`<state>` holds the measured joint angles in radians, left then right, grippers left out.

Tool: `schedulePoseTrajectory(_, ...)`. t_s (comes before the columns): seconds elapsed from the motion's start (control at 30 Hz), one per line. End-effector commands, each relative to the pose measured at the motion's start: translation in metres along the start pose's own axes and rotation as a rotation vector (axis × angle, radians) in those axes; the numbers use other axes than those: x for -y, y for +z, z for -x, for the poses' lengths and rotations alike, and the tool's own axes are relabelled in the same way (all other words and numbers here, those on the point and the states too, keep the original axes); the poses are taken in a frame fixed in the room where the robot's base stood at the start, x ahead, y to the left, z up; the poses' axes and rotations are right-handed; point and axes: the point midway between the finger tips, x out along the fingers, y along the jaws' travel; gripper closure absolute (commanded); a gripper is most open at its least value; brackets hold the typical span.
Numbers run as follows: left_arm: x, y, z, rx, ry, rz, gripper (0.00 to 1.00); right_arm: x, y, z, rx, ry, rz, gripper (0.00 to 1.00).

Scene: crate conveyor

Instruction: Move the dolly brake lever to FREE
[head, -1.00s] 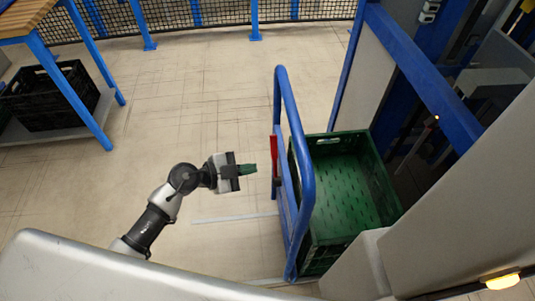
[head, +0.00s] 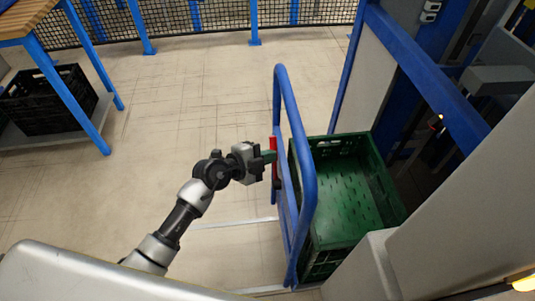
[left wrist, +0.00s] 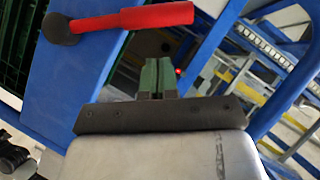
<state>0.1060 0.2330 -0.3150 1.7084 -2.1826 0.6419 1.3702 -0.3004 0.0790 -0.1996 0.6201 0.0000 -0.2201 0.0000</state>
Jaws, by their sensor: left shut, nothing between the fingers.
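The red brake lever (left wrist: 130,18) shows in the left wrist view, running from a dark round pivot on a blue post of the dolly out to the right. In the head view the red lever (head: 273,145) is a small strip on the left side of the blue dolly frame (head: 309,185). My left gripper (head: 271,157) is shut and empty, its green fingertips close to the lever. In the left wrist view the fingertips (left wrist: 157,75) lie below the lever with a gap in the picture; contact cannot be told. No FREE marking is readable. My right gripper is not in view.
A green crate (head: 396,198) sits on the dolly behind the blue frame. A machine with a blue beam (head: 430,75) stands to the right. A workbench (head: 30,18) with a black crate (head: 50,100) is at the far left. The floor between is clear.

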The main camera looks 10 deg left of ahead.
Motion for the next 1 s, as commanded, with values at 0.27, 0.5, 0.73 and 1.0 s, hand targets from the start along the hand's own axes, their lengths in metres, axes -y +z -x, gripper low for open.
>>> schedulePoseTrajectory(0.27, -0.001, 0.024, -0.019, 0.004, 0.0, -0.002, 1.0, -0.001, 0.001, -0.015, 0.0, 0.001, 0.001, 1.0)
schedulePoseTrajectory(0.5, 0.0, 0.025, -0.02, 0.003, 0.001, 0.0, 1.0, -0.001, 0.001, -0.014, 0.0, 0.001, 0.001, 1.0)
schedulePoseTrajectory(0.73, 0.001, 0.025, -0.02, 0.004, 0.004, 0.006, 1.0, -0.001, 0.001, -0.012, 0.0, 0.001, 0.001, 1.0)
schedulePoseTrajectory(1.0, 0.009, 0.03, -0.024, 0.005, 0.057, 0.087, 1.0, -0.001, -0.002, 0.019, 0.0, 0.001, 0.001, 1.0)
